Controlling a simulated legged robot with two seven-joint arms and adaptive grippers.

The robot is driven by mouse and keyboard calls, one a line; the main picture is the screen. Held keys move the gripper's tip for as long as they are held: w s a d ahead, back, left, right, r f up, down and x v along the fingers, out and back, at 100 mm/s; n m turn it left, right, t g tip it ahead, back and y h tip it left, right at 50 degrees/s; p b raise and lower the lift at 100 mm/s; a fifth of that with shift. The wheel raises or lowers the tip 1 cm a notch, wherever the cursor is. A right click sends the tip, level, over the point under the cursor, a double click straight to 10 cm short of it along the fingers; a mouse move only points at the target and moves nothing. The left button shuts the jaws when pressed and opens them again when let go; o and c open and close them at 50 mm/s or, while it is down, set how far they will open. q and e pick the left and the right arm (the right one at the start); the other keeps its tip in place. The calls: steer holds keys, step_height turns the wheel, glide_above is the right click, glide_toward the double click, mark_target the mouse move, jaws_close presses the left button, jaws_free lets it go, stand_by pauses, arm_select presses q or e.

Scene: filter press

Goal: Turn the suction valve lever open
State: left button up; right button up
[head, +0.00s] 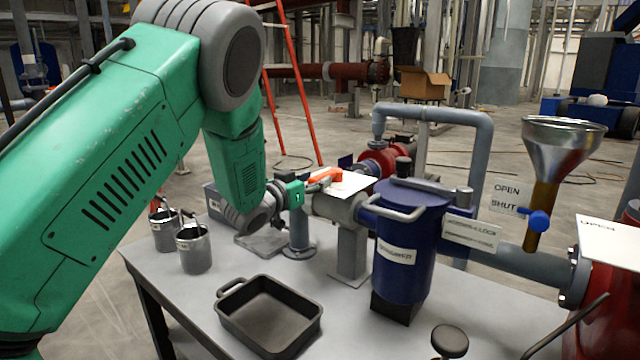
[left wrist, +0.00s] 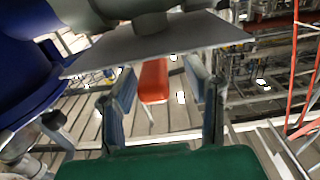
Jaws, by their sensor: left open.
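The suction valve lever, an orange-red handle (head: 324,176), is beside a white plate over the pipe in the head view. In the left wrist view the red lever (left wrist: 154,80) stands between the two fingers, with a gap showing on both sides. My left gripper (head: 318,184) is open around the lever; its fingers also show in the left wrist view (left wrist: 163,92). The fingertips reach close under a grey plate (left wrist: 160,42). The valve body is mostly hidden behind the plate and my gripper. My right gripper is in neither view.
A blue strainer pot (head: 405,245) stands right of the lever. A black tray (head: 268,312) and two metal cups (head: 194,250) are on the grey table. A funnel (head: 560,140) and a blue-handled valve (head: 539,220) with an OPEN/SHUT sign are farther right.

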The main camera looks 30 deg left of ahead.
arm_select(q)
steer(key=shift+w+d, duration=0.2)
steer(key=shift+w, duration=0.6)
steer(key=shift+w+d+r, duration=0.15)
steer(key=shift+d, duration=0.15)
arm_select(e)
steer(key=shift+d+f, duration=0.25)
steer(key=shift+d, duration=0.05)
arm_select(q)
steer(key=shift+c, duration=0.4)
steer(key=shift+a, duration=0.2)
jaws_close()
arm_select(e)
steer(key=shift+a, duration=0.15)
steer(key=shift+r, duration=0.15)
